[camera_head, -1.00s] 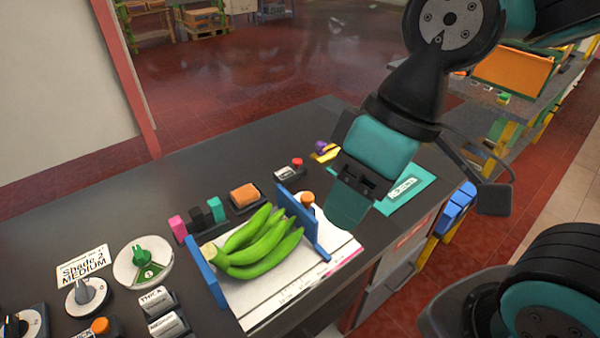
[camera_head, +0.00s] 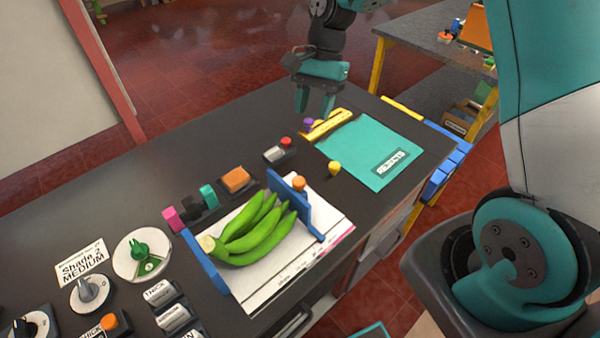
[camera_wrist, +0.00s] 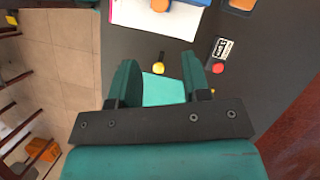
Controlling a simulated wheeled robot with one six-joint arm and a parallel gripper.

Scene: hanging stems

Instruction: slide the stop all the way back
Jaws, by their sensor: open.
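A white measuring board (camera_head: 247,287) on the dark bench carries two upright blue plates. The right blue plate (camera_head: 285,204) has an orange knob (camera_head: 298,183) beside it; the left blue plate (camera_head: 207,267) stands opposite. A bunch of green bananas (camera_head: 251,232) lies between them. Farther back, a yellow ruled strip (camera_head: 328,124) has a purple knob (camera_head: 308,123) near its left end. I cannot tell for certain which piece is the stop. My gripper (camera_head: 315,103) is open and empty, pointing down just behind the yellow strip. Its fingers (camera_wrist: 160,78) are apart in the wrist view.
A teal mat (camera_head: 365,150) labelled REJECTS lies right of the strip, with a yellow knob (camera_head: 334,168) at its near-left edge. A small box with a red button (camera_head: 286,141) and an orange block (camera_head: 236,180) stand left. Dials and labelled switches fill the front left.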

